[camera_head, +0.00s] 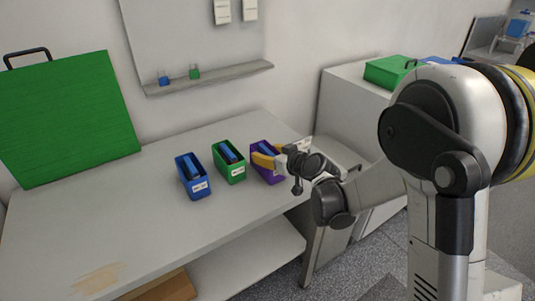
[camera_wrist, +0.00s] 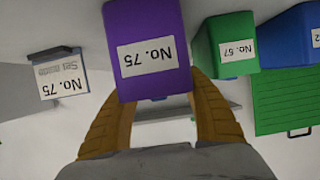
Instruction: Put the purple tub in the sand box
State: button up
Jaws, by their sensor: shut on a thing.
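The purple tub (camera_head: 268,178) is at the right end of a row of tubs on the white table. In the wrist view the purple tub (camera_wrist: 148,30) is upside down, with a white label reading "No. 75". My gripper (camera_head: 264,160) has its yellow fingers closed at the tub's sides, and they also show in the wrist view (camera_wrist: 158,100). I cannot tell whether the tub is lifted off the table. A brown box (camera_head: 165,288) is partly in view on the lower shelf; I cannot tell if it is the sand box.
A green tub (camera_head: 229,165) stands close left of the purple one, then a blue tub (camera_head: 194,180). A large green case (camera_head: 70,120) stands at the far left. A narrow wall shelf (camera_head: 210,78) is above. The table's left and front are clear.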

jog(key=o, duration=1.4)
jog(key=shift+c, duration=0.2)
jog(key=shift+r, duration=0.1)
jog(key=shift+s+d+r+p, duration=0.15)
jog(key=shift+s+r+p, duration=0.1)
jog(key=shift+p, duration=0.15)
jog(key=p+v, duration=0.2)
jog(key=v, duration=0.9)
jog(key=shift+s+p, duration=0.3)
jog(key=shift+p, duration=0.1)
